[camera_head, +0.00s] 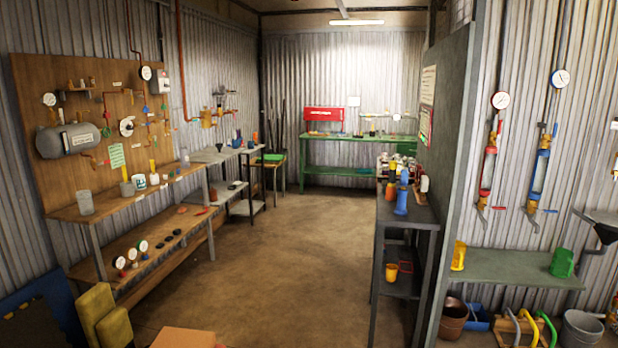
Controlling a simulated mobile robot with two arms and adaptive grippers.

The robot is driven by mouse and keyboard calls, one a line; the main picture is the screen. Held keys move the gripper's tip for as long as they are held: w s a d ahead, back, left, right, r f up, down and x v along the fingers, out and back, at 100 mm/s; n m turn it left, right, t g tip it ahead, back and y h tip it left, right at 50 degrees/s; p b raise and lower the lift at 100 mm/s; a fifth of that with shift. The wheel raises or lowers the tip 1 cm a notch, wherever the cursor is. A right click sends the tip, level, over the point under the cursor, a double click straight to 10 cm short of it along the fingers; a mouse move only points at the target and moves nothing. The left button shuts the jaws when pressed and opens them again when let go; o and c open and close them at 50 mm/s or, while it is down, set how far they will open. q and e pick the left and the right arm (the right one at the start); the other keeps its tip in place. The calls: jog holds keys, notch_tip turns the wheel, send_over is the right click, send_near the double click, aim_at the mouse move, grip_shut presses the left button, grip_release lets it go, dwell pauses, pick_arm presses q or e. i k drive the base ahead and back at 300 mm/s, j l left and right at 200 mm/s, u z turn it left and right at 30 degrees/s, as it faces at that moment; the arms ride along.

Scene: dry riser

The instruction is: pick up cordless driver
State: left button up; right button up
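I cannot make out a cordless driver for certain in the head view; the small items on the benches are too small to tell apart. Neither of my grippers is in view. A wooden workbench (130,207) along the left wall carries cups and small parts, with gauges and dark pieces on its lower shelf (170,255). A dark narrow bench (412,215) at right centre carries a blue cylinder (401,200), an orange item (390,190) and several small items. A green bench (350,141) at the back holds a red box (323,114) and small items.
The brown floor (290,240) between the benches is clear. A grey partition (455,170) stands at right. Beyond it are a green shelf (510,267), a brown bucket (453,318) and a grey bucket (580,330).

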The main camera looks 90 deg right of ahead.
aim_at(391, 183)
jog(key=z, duration=3.3)
jog(key=i+j+z, duration=0.2)
jog(key=i+j, duration=0.7)
jog(key=i, duration=0.05)
